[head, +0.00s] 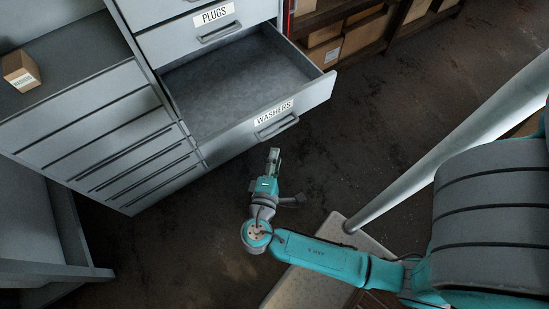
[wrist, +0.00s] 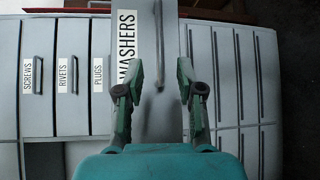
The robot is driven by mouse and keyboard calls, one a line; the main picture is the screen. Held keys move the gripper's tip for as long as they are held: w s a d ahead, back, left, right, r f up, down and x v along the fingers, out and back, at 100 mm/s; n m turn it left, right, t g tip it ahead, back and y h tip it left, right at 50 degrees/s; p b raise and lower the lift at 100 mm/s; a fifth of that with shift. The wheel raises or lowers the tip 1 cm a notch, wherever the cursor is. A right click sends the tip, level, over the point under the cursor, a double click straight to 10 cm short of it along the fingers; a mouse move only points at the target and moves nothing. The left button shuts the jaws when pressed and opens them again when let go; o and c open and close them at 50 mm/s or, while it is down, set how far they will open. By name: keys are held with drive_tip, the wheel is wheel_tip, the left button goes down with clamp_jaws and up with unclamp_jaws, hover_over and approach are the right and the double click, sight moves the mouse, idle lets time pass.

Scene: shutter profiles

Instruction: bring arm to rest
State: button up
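My gripper (head: 273,158) is in front of and below the open drawer labelled WASHERS (head: 305,98), with its fingers pointing towards the cabinet. In the wrist view my gripper (wrist: 159,78) has its two green fingers apart, with nothing between them. Behind the fingers is the WASHERS drawer front (wrist: 145,120) with its handle (wrist: 159,45). The gripper looks apart from the handle. The drawer is pulled out and its visible inside is empty. My teal arm reaches in from the lower right in the head view.
The PLUGS drawer (head: 213,25) above is shut. A small cardboard box (head: 20,71) sits on the grey cabinet top at left. Shelves with cardboard boxes (head: 365,35) stand at the back. Open dark floor (head: 370,120) lies right of the drawer.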

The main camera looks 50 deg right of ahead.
idle(0.4)
drive_tip(key=s+a+f+t+y, duration=0.2)
drive_tip(key=s+a+f+y, duration=0.3)
drive_tip(key=s+f+y, duration=0.5)
drive_tip(key=s+a+r+m+t+y, duration=0.2)
drive_tip(key=s+r, duration=0.3)
drive_tip(key=r, duration=0.5)
drive_tip(key=s+a+r+m+t+y, duration=0.2)
drive_tip(key=s+r+m, duration=0.3)
drive_tip(key=r, duration=0.5)
drive_tip(key=shift+s+a+t, duration=0.2)
drive_tip(key=shift+a+t, duration=0.25)
drive_tip(key=shift+t, duration=0.25)
